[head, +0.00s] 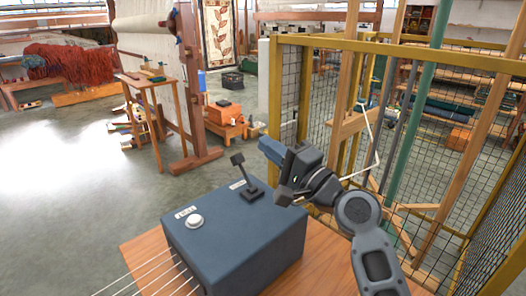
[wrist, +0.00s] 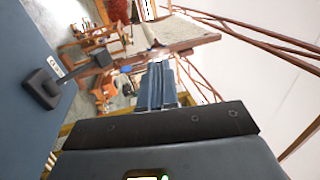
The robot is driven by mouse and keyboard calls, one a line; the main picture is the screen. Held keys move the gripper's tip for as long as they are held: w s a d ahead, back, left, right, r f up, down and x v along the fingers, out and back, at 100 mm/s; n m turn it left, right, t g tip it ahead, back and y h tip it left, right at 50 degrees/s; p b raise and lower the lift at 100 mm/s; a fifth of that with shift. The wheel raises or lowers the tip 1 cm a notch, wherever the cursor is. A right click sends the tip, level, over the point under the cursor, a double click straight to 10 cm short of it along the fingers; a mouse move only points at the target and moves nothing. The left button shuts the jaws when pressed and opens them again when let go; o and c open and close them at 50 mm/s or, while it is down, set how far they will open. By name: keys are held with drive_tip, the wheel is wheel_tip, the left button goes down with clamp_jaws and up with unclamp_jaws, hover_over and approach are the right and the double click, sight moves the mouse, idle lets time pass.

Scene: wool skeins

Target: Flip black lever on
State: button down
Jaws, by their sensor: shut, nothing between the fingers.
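The black lever (head: 245,178) stands on top of a dark blue-grey box (head: 240,240). It has a square base, and its stick leans up and to the left, ending in a dark knob. My gripper (head: 266,148) is shut and empty, above the box and to the right of the lever's knob, apart from it in the picture. In the wrist view the black lever (wrist: 42,90) is at the left, its stick pointing right, and my closed blue fingers (wrist: 157,88) are in the middle. The lever's label is too small to read.
A white round knob (head: 195,221) with a label sits on the box, left of the lever. The box stands on a wooden table (head: 325,270). A yellow-framed mesh fence (head: 410,100) is close on the right. A loom and small stool (head: 150,85) stand behind.

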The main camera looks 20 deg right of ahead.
drive_tip(key=s+d+r, duration=0.1)
drive_tip(key=s+r, duration=0.3)
drive_tip(key=shift+s+d, duration=0.15)
drive_tip(key=shift+d, duration=0.2)
drive_tip(key=shift+f, duration=0.1)
drive_tip(key=s+d+f+n+g+h, duration=0.2)
drive_tip(key=s+f+n+h, duration=0.35)
drive_tip(key=s+f, duration=1.35)
drive_tip(key=s+a+r+n+g+h, duration=0.1)
drive_tip(key=s+n, duration=0.3)
drive_tip(key=s, duration=0.8)
drive_tip(key=s+a+n+g+h, duration=0.1)
drive_tip(key=s+n, duration=0.3)
drive_tip(key=s, duration=0.8)
drive_tip(key=shift+s+r, duration=0.35)
